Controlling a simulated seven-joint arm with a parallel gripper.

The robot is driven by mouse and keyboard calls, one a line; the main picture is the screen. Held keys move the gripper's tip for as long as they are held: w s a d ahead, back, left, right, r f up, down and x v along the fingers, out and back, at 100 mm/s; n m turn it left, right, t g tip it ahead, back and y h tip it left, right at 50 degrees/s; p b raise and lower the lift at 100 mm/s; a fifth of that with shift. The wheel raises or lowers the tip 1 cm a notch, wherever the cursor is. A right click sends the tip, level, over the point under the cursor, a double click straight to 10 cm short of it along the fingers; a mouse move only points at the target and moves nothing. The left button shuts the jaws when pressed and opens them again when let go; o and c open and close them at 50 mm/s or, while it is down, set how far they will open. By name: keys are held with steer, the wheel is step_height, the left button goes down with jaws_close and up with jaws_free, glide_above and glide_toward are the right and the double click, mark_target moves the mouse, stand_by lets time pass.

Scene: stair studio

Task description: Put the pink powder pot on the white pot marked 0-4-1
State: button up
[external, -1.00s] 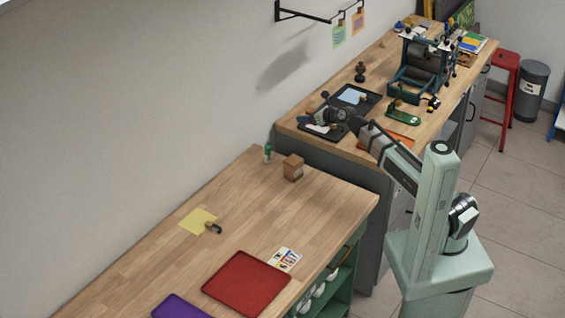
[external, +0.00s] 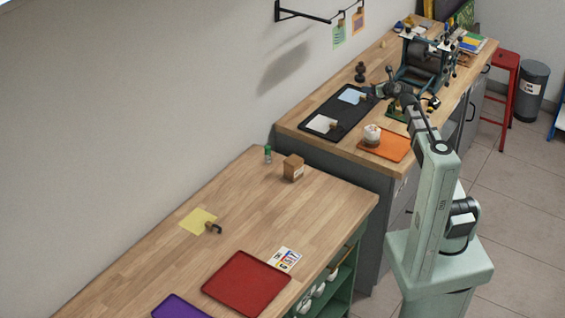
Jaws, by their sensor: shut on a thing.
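A small whitish pot (external: 372,133) stands on an orange mat (external: 396,147) on the far bench. Its top looks slightly tinted, but any marking is too small to read. I cannot tell for certain which pot it is. My gripper (external: 371,92) is above the far bench, behind the orange mat and close to the light-blue sheet on the black tray. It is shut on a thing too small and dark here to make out. I cannot pick out the pink powder pot as a separate thing.
The black tray (external: 338,112) bears a light-blue sheet (external: 350,96) and a white sheet (external: 320,123). A blue-framed press (external: 422,65) stands behind my gripper. The near bench holds a wooden box (external: 293,168), a red tray (external: 246,283) and much clear surface.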

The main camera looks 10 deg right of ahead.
steer(key=s+d, duration=0.2)
steer(key=d, duration=0.2)
steer(key=n+g+y, duration=0.8)
steer(key=n, duration=0.2)
glide_above(369, 128)
steer(key=shift+s+f, duration=0.1)
steer(key=shift+f, duration=4.65)
steer(key=shift+f+h, duration=0.15)
steer(key=shift+h, duration=0.15)
steer(key=o, duration=1.1)
steer(key=shift+d+r, duration=0.1)
steer(key=shift+r, duration=0.1)
steer(key=v, duration=1.1)
steer(key=shift+d+r, duration=0.15)
steer(key=shift+d, duration=0.2)
